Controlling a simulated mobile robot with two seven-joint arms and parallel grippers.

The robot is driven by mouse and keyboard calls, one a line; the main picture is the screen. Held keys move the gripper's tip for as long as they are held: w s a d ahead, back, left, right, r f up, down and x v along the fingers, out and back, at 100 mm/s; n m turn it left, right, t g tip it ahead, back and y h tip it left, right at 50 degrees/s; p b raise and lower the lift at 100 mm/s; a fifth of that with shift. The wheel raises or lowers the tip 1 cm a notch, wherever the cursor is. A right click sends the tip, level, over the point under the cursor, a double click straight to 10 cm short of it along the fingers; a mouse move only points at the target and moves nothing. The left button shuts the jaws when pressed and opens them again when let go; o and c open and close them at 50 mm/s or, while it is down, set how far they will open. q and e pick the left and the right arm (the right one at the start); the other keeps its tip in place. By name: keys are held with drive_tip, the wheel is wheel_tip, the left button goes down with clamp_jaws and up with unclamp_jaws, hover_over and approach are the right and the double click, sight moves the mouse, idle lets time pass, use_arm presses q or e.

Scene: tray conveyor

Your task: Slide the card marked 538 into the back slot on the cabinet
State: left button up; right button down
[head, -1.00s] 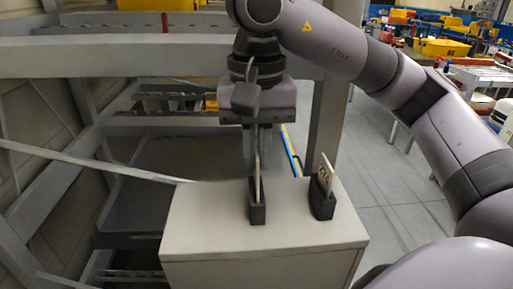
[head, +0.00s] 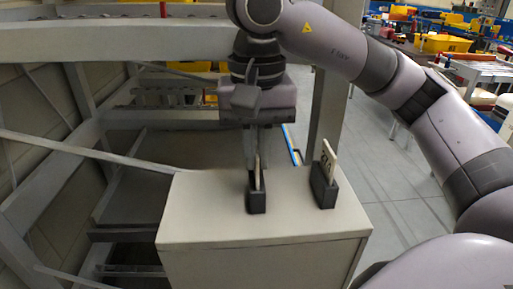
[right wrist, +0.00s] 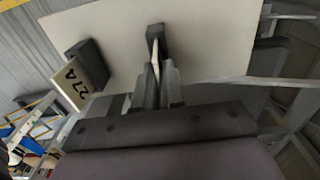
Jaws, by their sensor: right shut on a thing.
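My right gripper (head: 252,155) is above the left dark slot holder (head: 257,203) on the light cabinet (head: 200,215), pointing down. It is shut on a thin pale card (head: 258,177), seen nearly edge-on, whose lower part is within that holder. Its number cannot be read. In the right wrist view the gripper (right wrist: 158,85) pinches the card (right wrist: 154,52) at the holder (right wrist: 155,31). My left gripper is not in view.
A second dark holder (head: 323,188) stands to the right on the cabinet, with an upright card marked 274 (head: 328,160) in it; that card also shows in the right wrist view (right wrist: 82,84). Grey metal beams (head: 150,42) run behind and left. The cabinet's front top is clear.

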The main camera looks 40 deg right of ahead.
drive_tip(key=shift+f, duration=0.2)
drive_tip(key=c, duration=1.1)
unclamp_jaws()
drive_tip(key=shift+c, duration=0.2)
drive_tip(key=shift+r, duration=0.15)
wheel_tip(320, 180, up, 6)
drive_tip(key=shift+f+p, duration=0.1)
drive_tip(key=shift+p, duration=0.95)
drive_tip(key=shift+r, duration=0.55)
